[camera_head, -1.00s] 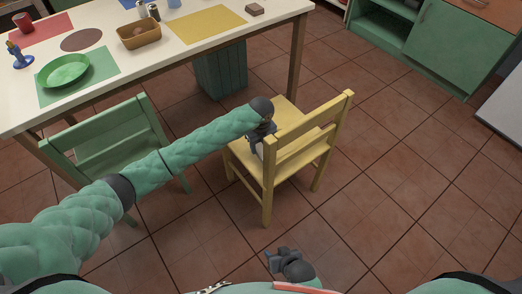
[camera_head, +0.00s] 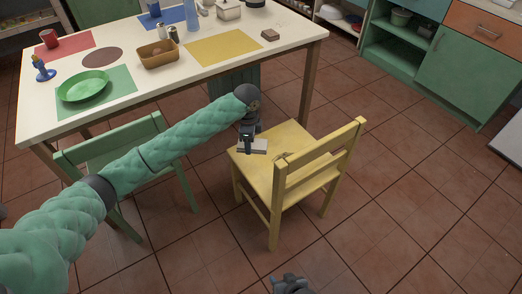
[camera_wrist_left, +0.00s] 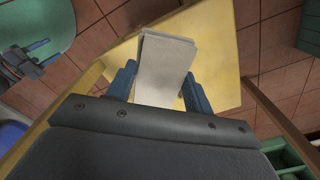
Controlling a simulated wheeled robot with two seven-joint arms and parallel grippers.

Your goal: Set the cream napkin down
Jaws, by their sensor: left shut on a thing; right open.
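The cream napkin (camera_head: 254,146) is a pale folded rectangle over the yellow chair's seat, near its edge on the table side. It also shows in the left wrist view (camera_wrist_left: 165,68). My left gripper (camera_head: 247,143) is shut on it, with a blue finger on either side in the wrist view (camera_wrist_left: 159,88). The napkin lies about level with the seat; I cannot tell whether it touches. The yellow chair (camera_head: 272,178) has its backrest to the right of the napkin. My right gripper (camera_head: 291,285) is open, low at the bottom edge of the head view, partly cut off.
The white table (camera_head: 150,92) stands behind, with a green plate (camera_head: 84,86), a basket (camera_head: 158,54) and coloured mats. A green chair (camera_head: 120,150) is left of the yellow one, below my left arm. Tiled floor (camera_head: 400,200) is clear to the right.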

